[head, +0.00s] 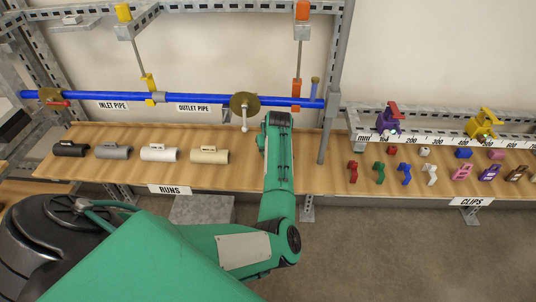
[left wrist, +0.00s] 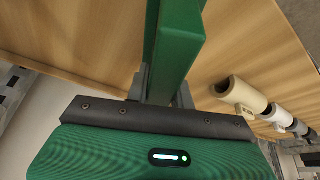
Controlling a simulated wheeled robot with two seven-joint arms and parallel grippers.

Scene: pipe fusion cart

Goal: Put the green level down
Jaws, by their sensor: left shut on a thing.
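The green level (left wrist: 176,45) shows in the left wrist view as a long green bar running from between my fingers to the top edge. My left gripper (left wrist: 160,92) is shut on it, with a grey finger on either side. In the head view my left arm reaches over the wooden shelf board (head: 225,182), right of the cream pipe piece (head: 209,156). The arm hides the fingers and most or all of the level there. I cannot tell whether the level touches the board. My right gripper is in neither view.
Black, grey and white pipe pieces (head: 158,153) lie left of the cream one. A blue pipe (head: 200,98) with a brass valve disc (head: 245,103) runs behind. A grey post (head: 331,120) stands to the right. Several coloured clips (head: 405,173) lie beyond it. The board between arm and post is bare.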

